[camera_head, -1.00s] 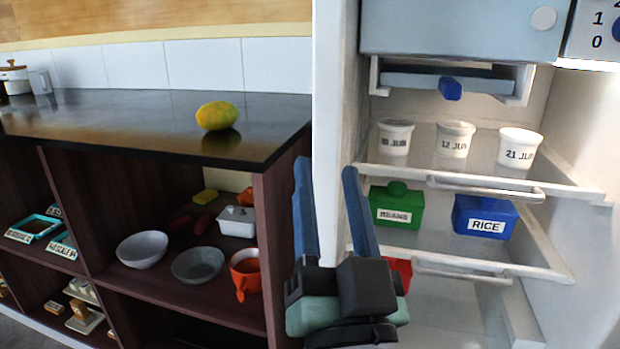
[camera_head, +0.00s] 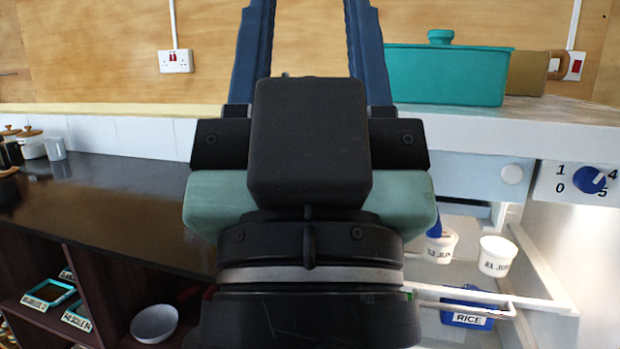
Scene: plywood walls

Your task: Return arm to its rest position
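My gripper (camera_head: 308,50) is large and close in the middle of the view, pointing up. Its two blue fingers stand well apart with nothing between them, and the plywood wall shows through the gap. The fingertips run past the top edge of the picture. My gripper and wrist hide the middle of the dark counter and part of the fridge.
A teal lidded container (camera_head: 445,75) stands on the white fridge top (camera_head: 530,112) at right. The open fridge holds white tubs (camera_head: 495,256) and a blue RICE box (camera_head: 466,310). The dark counter (camera_head: 110,195) is at left, with a bowl (camera_head: 154,323) on the shelf below.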

